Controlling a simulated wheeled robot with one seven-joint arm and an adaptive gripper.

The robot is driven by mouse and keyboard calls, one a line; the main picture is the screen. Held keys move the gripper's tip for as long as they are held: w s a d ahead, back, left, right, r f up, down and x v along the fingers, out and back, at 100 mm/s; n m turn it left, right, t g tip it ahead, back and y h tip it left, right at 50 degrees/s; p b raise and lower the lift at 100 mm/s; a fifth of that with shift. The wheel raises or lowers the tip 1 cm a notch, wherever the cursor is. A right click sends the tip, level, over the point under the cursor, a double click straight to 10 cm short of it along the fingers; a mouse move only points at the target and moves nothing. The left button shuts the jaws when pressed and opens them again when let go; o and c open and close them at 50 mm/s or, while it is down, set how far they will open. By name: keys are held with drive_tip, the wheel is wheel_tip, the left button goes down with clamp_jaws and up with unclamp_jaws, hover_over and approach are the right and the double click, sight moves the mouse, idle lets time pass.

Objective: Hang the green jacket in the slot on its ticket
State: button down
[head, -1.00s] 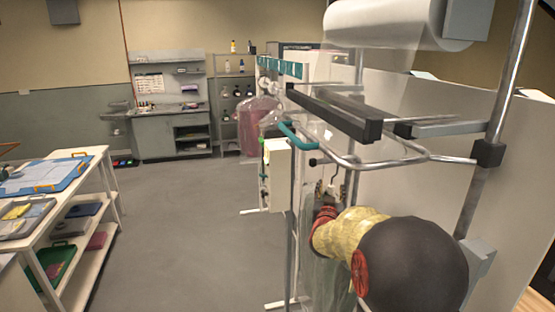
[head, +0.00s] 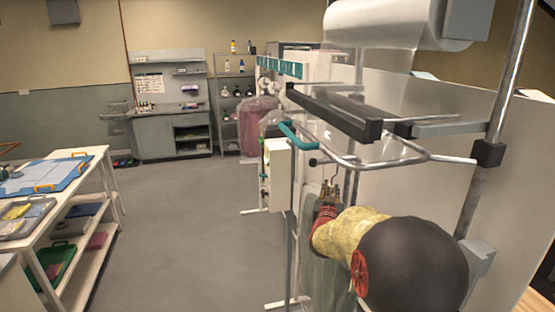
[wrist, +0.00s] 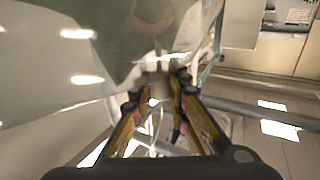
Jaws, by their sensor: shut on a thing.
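My gripper (head: 329,200) is shut on the neck of a hanger, whose thin metal hook (head: 337,176) rises just above the jaws. In the head view the hook is close under the bent metal rail (head: 400,160); I cannot tell whether they touch. A garment in clear plastic (head: 322,245) hangs below the gripper, partly hidden by my arm. In the wrist view the gripper (wrist: 158,88) holds a grey piece, with a dull green garment (wrist: 130,30) under shiny film beyond it. No ticket is readable, and I cannot make out the slot.
A plastic film roll (head: 395,22) and a black bar (head: 335,112) are above the rail. A teal rail end (head: 298,135) and white box (head: 276,173) are to the left. A pink bagged garment (head: 255,125) hangs behind. A worktable (head: 105,165) stands left; the floor between is clear.

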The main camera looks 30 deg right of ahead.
sight(332, 179)
drive_tip(key=shift+r+p, duration=0.45)
drive_tip(key=shift+r, duration=1.35)
drive_tip(key=shift+s, duration=0.1)
drive_tip(key=shift+s+a+b, duration=0.25)
drive_tip(key=shift+s+b, duration=0.2)
drive_tip(key=shift+s, duration=0.6)
drive_tip(key=shift+s+a+b, duration=0.25)
drive_tip(key=shift+s+b, duration=0.25)
drive_tip(key=shift+s, duration=0.6)
drive_tip(key=shift+s+a+b, duration=0.25)
drive_tip(key=shift+s+b, duration=0.2)
drive_tip(key=shift+s, duration=0.6)
drive_tip(key=shift+s+a, duration=0.1)
drive_tip(key=shift+s, duration=0.2)
drive_tip(key=shift+a, duration=0.1)
